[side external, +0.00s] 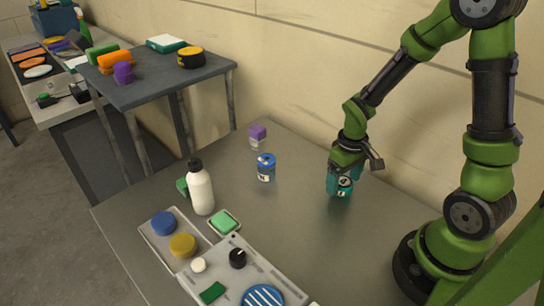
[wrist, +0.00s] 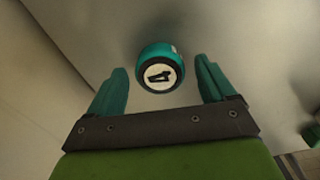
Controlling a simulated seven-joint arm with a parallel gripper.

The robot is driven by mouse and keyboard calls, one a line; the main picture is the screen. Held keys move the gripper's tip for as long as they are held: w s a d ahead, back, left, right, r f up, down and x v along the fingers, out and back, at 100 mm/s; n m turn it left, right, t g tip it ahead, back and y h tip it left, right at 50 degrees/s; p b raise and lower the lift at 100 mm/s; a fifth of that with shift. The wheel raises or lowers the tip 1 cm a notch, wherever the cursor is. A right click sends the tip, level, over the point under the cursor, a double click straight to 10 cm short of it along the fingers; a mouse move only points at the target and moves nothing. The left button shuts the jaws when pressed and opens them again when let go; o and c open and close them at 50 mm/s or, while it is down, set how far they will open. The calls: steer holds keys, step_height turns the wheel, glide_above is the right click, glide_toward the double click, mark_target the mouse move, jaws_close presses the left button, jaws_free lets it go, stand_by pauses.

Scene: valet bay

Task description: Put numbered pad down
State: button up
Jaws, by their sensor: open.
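The numbered pad is a round teal piece with a white face and a black 4. In the wrist view the pad (wrist: 159,57) lies just beyond and between the two teal fingers, its number facing the camera. A gap shows on both sides. My gripper (wrist: 160,88) is open. In the side view my gripper (side external: 338,174) is low over the right part of the grey table, and the pad (side external: 344,186) shows at its fingers, seemingly resting on the tabletop. The fingers partly hide it there.
A blue can (side external: 266,168) and a purple-topped jar (side external: 257,136) stand left of my gripper. A white bottle (side external: 201,190), a green sponge in a dish (side external: 224,224) and a tray (side external: 152,232) with round pads are farther left. Bare table surrounds the gripper; a wall is behind.

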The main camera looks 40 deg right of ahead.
mark_target(344, 182)
step_height(344, 182, up, 11)
steer(key=s+a+r+m+t+y, duration=0.2)
steer(key=s+a+r+t, duration=0.2)
steer(key=a+r+t, duration=0.3)
step_height(344, 182, up, 5)
steer(key=a, duration=0.2)
steer(key=shift+s+a+f, duration=0.15)
steer(key=shift+s+a, duration=0.05)
steer(key=shift+a, duration=0.2)
stand_by(0.7)
